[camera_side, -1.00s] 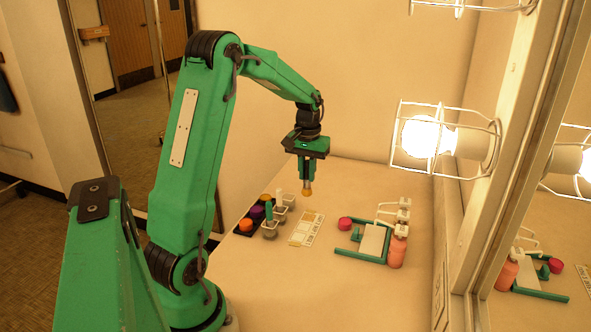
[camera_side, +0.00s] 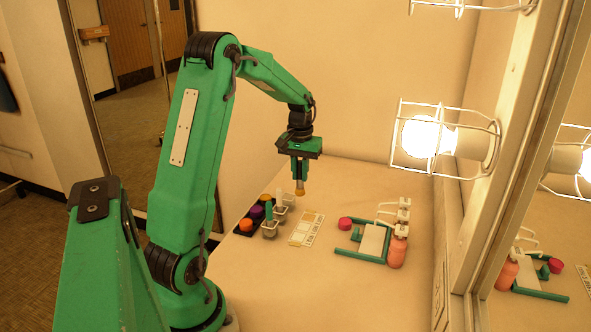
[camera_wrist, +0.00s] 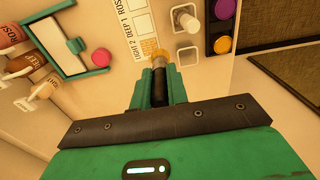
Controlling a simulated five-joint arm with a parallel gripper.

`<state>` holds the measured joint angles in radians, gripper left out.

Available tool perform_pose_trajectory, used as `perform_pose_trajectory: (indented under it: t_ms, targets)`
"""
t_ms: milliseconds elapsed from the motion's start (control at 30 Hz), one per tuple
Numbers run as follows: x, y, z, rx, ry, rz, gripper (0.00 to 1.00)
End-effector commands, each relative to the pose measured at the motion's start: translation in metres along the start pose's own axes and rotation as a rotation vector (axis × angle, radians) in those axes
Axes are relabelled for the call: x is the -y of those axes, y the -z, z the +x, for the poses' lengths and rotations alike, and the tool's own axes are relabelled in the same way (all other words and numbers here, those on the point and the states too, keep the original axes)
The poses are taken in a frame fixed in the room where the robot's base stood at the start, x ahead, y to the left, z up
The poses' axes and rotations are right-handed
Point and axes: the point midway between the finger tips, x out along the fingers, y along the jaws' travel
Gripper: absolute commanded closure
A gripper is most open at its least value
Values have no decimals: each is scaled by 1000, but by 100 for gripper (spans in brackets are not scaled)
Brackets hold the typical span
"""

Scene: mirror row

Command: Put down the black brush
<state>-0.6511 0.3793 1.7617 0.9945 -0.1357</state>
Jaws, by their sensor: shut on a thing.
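My gripper (camera_side: 299,176) is shut on the black brush and holds it upright above the counter. In the side view only the brush's orange-tan tip (camera_side: 300,188) shows clearly below the fingers. In the wrist view my gripper (camera_wrist: 159,85) has the dark brush handle (camera_wrist: 158,84) between its green fingers, tan end outward. Small grey cups (camera_side: 270,230) stand below and left of the gripper in the side view. In the wrist view, a square grey cup (camera_wrist: 187,57) near the brush tip looks empty.
A black tray (camera_side: 245,228) of coloured pots stands left of the cups. A printed card (camera_side: 307,229) lies to their right. Further right are a green-framed holder (camera_side: 366,257) with a white pad, a red pot (camera_side: 345,223) and pump bottles (camera_side: 397,252). The front counter is clear.

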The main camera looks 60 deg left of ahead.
Motion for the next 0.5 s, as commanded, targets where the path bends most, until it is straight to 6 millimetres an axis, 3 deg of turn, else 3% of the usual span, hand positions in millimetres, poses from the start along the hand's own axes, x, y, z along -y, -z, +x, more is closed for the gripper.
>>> perform_pose_trajectory:
  t_ms: [300,500]
  targets:
    - [41,25,29,2,1,-2,100]
    - [49,31,35,1,1,1,100]
